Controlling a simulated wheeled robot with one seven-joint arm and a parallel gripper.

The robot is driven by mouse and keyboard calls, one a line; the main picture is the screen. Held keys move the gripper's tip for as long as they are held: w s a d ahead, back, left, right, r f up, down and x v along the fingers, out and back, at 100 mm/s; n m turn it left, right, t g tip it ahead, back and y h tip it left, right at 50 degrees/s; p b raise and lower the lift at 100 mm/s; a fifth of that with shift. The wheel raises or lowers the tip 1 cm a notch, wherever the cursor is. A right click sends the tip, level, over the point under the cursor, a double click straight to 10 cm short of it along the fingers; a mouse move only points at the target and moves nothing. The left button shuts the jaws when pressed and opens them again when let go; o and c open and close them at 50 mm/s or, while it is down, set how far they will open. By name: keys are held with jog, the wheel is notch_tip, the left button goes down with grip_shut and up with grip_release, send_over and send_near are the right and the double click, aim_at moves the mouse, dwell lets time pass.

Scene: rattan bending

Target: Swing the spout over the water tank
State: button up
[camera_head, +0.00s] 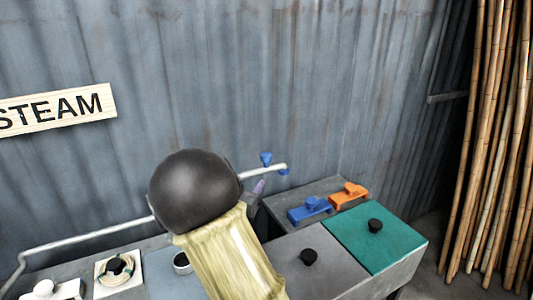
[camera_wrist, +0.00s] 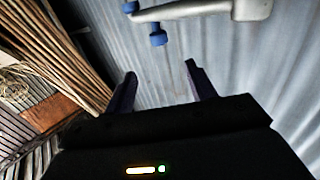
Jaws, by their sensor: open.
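The spout (camera_head: 264,172) is a thin pale metal pipe along the corrugated wall, with blue knobs at its free end. In the wrist view the spout (camera_wrist: 200,10) crosses the top, with a blue knob (camera_wrist: 157,39) hanging below it. My gripper (camera_wrist: 160,69) is open and empty, its two dark purple fingers apart, with the spout end beyond their tips and not between them. Two lidded tanks stand at the lower right, one with a grey lid (camera_head: 330,262) and one with a green lid (camera_head: 392,241); I cannot tell which holds water. My arm hides the pipe's middle.
A blue lever (camera_head: 309,208) and an orange lever (camera_head: 349,195) sit behind the lids. Bamboo poles (camera_head: 492,140) lean at the right. A STEAM sign (camera_head: 55,108) hangs at the left. A white plate with a round fitting (camera_head: 117,271) is at the lower left.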

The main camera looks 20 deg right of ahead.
aim_at(265, 158)
jog(key=shift+r, duration=0.15)
jog(key=shift+w+d, duration=0.1)
jog(key=p+x, duration=0.6)
jog(key=x, duration=1)
jog(key=shift+d+r+p, duration=0.15)
jog(key=shift+d+p, duration=0.15)
jog(key=shift+d, duration=0.05)
jog(key=shift+w+d, duration=0.1)
jog(key=shift+w, duration=0.25)
jog(key=shift+c, duration=0.5)
grip_shut()
